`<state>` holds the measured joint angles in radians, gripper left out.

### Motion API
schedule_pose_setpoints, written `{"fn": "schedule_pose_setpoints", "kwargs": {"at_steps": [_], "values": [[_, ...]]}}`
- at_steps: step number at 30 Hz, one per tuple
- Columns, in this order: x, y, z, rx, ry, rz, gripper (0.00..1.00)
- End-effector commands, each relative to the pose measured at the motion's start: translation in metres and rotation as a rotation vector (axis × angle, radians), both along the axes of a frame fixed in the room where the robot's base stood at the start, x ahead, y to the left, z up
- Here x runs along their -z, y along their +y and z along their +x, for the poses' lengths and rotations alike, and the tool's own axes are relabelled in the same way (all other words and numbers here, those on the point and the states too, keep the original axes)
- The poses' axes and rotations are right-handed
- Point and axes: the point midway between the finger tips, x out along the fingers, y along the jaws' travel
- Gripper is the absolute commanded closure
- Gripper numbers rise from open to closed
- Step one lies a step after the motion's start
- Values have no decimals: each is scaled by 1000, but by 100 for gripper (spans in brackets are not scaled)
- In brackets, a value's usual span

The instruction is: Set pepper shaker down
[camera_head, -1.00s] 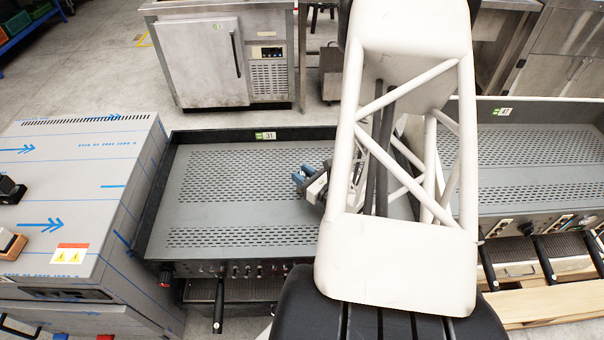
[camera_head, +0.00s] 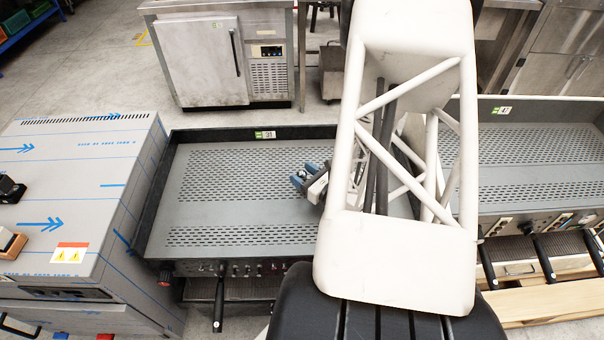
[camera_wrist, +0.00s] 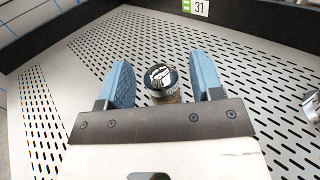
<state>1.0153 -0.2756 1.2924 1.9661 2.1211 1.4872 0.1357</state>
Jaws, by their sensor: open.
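The pepper shaker (camera_wrist: 160,78), with a shiny metal top, stands on the perforated grey top of the machine, seen from above in the wrist view. My gripper (camera_wrist: 163,84) is open, with one blue finger on each side of the shaker. Gaps show between the fingers and the shaker's top; its lower part is partly hidden by the gripper. In the head view my gripper (camera_head: 308,180) is low over the right part of the perforated top (camera_head: 215,190), and I cannot make out the shaker there.
Another shiny metal thing (camera_wrist: 312,105) is cut off at the right edge of the wrist view. A dark raised rim (camera_head: 215,134) borders the machine top, with a tag marked 31. A blue-marked metal unit (camera_head: 75,190) stands at left. The top's left part is clear.

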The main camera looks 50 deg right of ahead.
Motion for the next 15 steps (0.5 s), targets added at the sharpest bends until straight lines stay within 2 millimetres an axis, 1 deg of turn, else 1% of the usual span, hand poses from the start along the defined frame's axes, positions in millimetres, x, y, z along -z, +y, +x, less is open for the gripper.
{"fn": "schedule_pose_setpoints", "kwargs": {"at_steps": [15], "values": [[0,-1,-41,2,0,-1,40]]}}
